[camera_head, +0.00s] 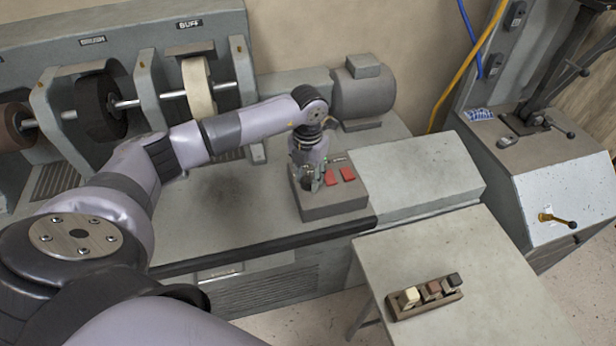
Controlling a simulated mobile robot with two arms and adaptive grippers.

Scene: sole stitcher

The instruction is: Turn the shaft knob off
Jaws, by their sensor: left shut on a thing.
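The grey control box (338,208) sits on the machine's bench top near the middle of the head view. Two red switches (348,174) show on its sloped top. My left gripper (313,184) points down over the left part of the box top. It is shut on the shaft knob, which the fingers mostly hide, so its setting cannot be read. My right gripper is not in view.
Behind my left arm is a row of wheels on a shaft, with a pale buffing wheel (199,87) and a motor (364,95). A small table (475,255) at the right holds a wooden block rack (425,304). A grey cabinet (560,190) stands at far right.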

